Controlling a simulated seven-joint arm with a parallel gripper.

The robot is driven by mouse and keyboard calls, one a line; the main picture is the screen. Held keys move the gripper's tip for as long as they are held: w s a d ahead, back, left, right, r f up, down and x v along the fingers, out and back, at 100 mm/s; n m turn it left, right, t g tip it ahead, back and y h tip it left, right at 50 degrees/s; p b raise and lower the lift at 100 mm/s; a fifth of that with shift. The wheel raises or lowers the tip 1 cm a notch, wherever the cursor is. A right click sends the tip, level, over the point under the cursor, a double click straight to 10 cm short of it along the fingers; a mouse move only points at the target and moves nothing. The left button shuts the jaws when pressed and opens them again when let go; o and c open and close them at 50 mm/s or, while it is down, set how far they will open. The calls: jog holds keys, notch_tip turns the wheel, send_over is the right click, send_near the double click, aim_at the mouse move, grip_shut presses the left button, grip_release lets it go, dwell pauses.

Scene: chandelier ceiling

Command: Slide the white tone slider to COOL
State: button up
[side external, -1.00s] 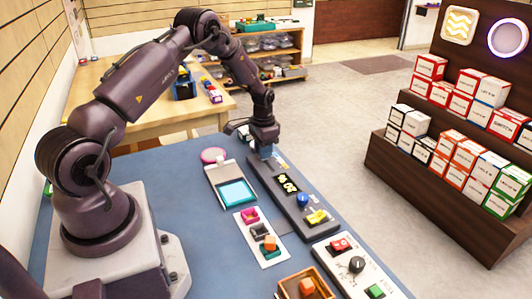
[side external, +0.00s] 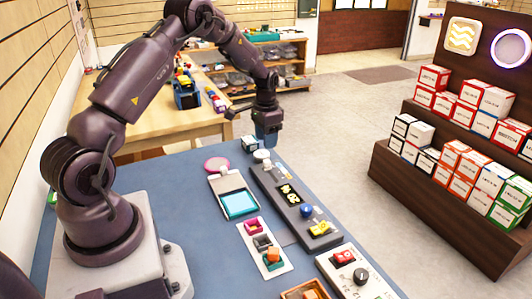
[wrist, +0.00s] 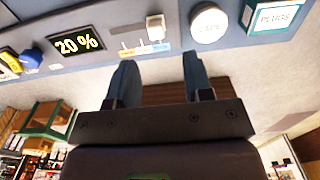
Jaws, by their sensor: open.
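The dark control panel (side external: 292,212) lies on the blue table; its display reads 20 % in the wrist view (wrist: 77,43). The white tone slider (wrist: 155,27) stands at the panel's end beyond the display. Small coloured labels, orange to blue, lie beside it; the knob is nearest the blue label (wrist: 161,47). Their lettering is too small to read surely. My gripper (side external: 267,142) is raised above the panel's far end. In the wrist view its two fingers (wrist: 159,75) are apart with nothing between them, clear of the slider.
A round white cap (wrist: 208,22) and a box marked PLUGS (wrist: 272,16) stand close beyond the slider end. A blue knob (side external: 306,211) and yellow switch (side external: 320,229) sit on the nearer panel end.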

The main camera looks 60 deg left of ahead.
jog(key=shift+r, duration=2.7)
notch_tip(320, 180, up, 18)
jog(key=n+t+y, duration=0.1)
jog(key=t+y, duration=0.2)
jog(key=y, duration=0.3)
send_over(266, 160)
jog(key=s, duration=0.6)
jog(key=s+d+r+t+y, duration=0.45)
jog(key=s+d+r, duration=0.25)
jog(key=s+r, duration=0.35)
jog(key=s+d+f+h, duration=0.1)
jog(key=d+f+h, duration=0.2)
jog(key=d, duration=0.3)
jog(key=s+d+f+g+h, duration=0.1)
jog(key=s+d+f+h, duration=0.1)
jog(key=d, duration=0.4)
jog(key=s+d+f+m+g+h, duration=0.1)
jog(key=s+d+f+h, duration=0.1)
jog(key=d+f+h, duration=0.2)
jog(key=d+h, duration=0.1)
jog(key=d, duration=0.2)
jog(key=shift+s+f, duration=0.15)
jog(key=shift+f, duration=0.1)
